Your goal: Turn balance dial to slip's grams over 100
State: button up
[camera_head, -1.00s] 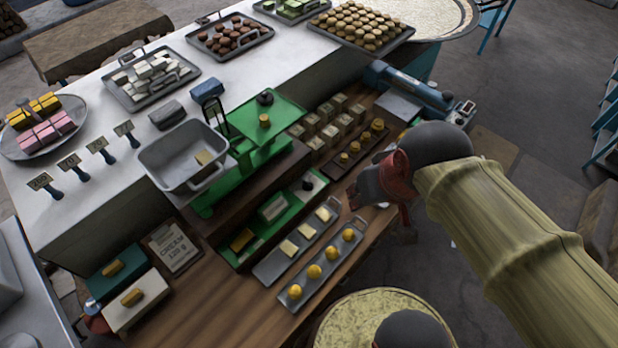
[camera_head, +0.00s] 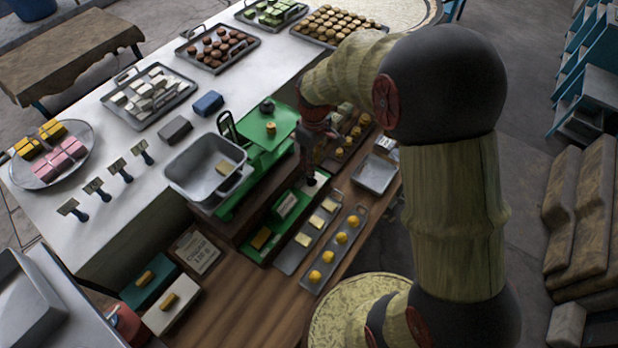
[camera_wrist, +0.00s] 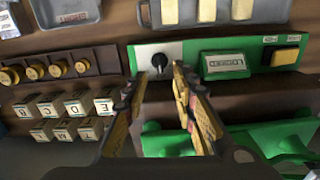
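The black balance dial (camera_wrist: 158,62) sits on a white plate at the left end of the green panel (camera_wrist: 195,58) in the wrist view. My gripper (camera_wrist: 160,74) is open, its two fingers apart in front of the dial. I cannot tell if either finger touches it. In the head view my gripper (camera_head: 312,172) points down over the panel's far end and partly hides the dial. The green balance (camera_head: 262,150) carries a grey pan on its left and brass weights on its right. The slip (camera_head: 197,250) lies on the wooden counter and seems to read cream, 120 g.
The panel has a white readout (camera_wrist: 224,62) and a yellow button (camera_wrist: 286,55). Brass weights (camera_wrist: 58,70) and lettered blocks (camera_wrist: 62,108) stand close to the left. Trays of butter pieces and yellow balls (camera_head: 341,238) lie in front.

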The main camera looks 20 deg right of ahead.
aim_at(313, 179)
jog(key=shift+s+d+f, duration=0.1)
jog(key=shift+d, duration=0.05)
jog(key=shift+f+n, duration=0.2)
jog(key=shift+n, duration=0.1)
notch_tip(313, 179, down, 7)
jog(key=shift+f+b, duration=0.2)
jog(key=shift+b, duration=0.1)
jog(key=shift+c, duration=0.7)
grip_shut()
